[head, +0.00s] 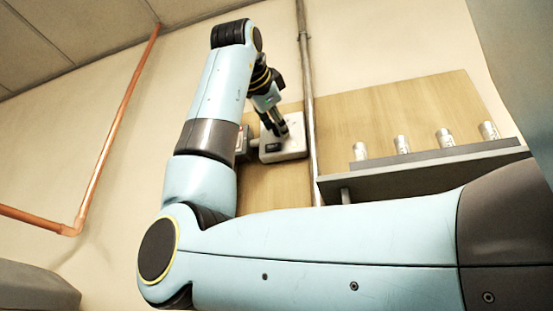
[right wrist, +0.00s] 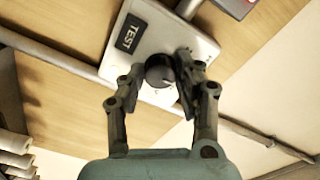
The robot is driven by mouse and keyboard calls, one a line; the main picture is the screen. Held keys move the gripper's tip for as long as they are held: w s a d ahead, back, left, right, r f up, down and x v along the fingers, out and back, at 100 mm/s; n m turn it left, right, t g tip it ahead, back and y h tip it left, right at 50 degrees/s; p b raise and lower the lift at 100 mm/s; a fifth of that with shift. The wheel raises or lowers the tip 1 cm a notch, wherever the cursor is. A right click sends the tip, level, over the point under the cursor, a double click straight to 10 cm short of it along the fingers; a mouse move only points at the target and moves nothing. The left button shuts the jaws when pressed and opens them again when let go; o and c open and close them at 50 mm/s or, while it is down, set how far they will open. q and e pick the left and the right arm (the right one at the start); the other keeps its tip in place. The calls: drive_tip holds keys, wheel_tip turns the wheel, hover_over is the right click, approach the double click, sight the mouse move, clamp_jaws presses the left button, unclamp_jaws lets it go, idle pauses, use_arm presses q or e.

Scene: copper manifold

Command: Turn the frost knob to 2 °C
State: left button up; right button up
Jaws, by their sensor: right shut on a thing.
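A white control box (head: 292,148) is mounted on a wooden wall panel in the head view. In the right wrist view the box (right wrist: 203,46) carries a black label reading TEST (right wrist: 130,34) and a round dark knob (right wrist: 158,70). My right gripper (head: 277,127) reaches the box's front. In the right wrist view my right gripper (right wrist: 160,82) has one finger on each side of the knob and is shut on it. The scale marks and the knob's pointer are too small to read. In the head view the gripper hides the knob. My left gripper is not in view.
A grey vertical pipe (head: 307,80) runs just right of the box. A grey shelf (head: 425,170) with several silver cylinders (head: 445,138) stands further right. A grey device (head: 243,141) sits left of the box. A copper pipe (head: 115,120) runs along the left wall.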

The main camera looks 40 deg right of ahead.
drive_tip(key=n+b, duration=0.3)
drive_tip(key=n, duration=0.8)
drive_tip(key=shift+b, duration=0.3)
drive_tip(key=shift+n, duration=0.3)
drive_tip(key=o, duration=1.2)
drive_tip(key=shift+c, duration=0.2)
